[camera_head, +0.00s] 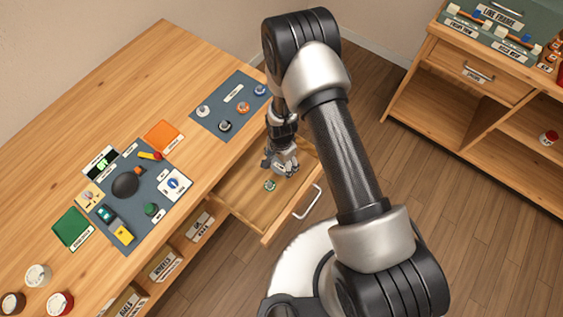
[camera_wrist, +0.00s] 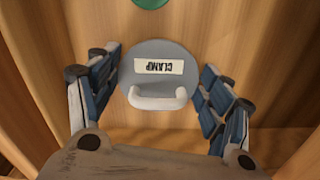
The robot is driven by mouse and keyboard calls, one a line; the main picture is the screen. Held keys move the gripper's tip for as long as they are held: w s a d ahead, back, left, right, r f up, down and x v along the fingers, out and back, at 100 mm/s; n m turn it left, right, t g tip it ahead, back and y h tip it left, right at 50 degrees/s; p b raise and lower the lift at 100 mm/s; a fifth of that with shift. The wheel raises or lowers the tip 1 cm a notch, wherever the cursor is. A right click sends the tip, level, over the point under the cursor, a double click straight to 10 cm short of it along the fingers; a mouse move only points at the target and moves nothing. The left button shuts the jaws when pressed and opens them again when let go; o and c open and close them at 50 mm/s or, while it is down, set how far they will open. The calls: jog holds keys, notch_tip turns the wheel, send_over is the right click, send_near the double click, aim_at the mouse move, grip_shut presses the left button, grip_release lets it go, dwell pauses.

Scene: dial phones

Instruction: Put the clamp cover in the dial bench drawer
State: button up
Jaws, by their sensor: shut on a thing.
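The clamp cover (camera_wrist: 160,62) is a grey disc with a white "CLAMP" label and a white handle; it sits between my fingers in the wrist view. My gripper (camera_head: 282,168) is shut on it, pointing down inside the open dial bench drawer. In the head view I cannot clearly tell the cover from the fingers. The drawer (camera_head: 237,200) is a wooden box pulled out from the bench, with a pale bar handle (camera_head: 307,202) on its front. I cannot tell whether the cover touches the drawer floor.
A small green round thing (camera_head: 269,185) lies in the drawer close to my gripper. The wooden bench top (camera_head: 130,95) holds a grey mat with round pieces (camera_head: 205,125), an orange mat (camera_head: 163,137) and a dial board (camera_head: 160,205). Another shelf unit (camera_head: 450,110) stands at right.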

jog(key=o, duration=0.6)
jog(key=shift+f, duration=0.2)
jog(key=o, duration=0.5)
jog(key=shift+r, duration=0.1)
jog(key=shift+c, duration=0.2)
notch_tip(320, 180, up, 13)
jog(key=p, duration=0.4)
notch_tip(320, 180, up, 15)
jog(key=n+t, duration=0.1)
jog(key=n, duration=0.1)
send_over(282, 164)
jog(key=w+d, duration=0.2)
jog(key=d, duration=0.1)
jog(key=s+d+r+n+t, duration=0.1)
jog(key=s+d+r, duration=0.1)
jog(key=r, duration=0.4)
jog(key=s+d+r+n, duration=0.2)
jog(key=s+r, duration=0.1)
jog(key=r, duration=0.4)
jog(key=s+d+r+n+t, duration=0.1)
jog(key=s+d+r+n, duration=0.1)
jog(key=s+r, duration=0.3)
jog(key=s+d+r+n+t, duration=0.1)
jog(key=s+d+r+n, duration=0.1)
jog(key=s+r, duration=0.4)
jog(key=s+d, duration=0.1)
jog(key=s, duration=0.4)
jog(key=shift+s+d+n+t, duration=0.15)
jog(key=shift+d+n+t, duration=0.15)
jog(key=shift+d+n, duration=0.1)
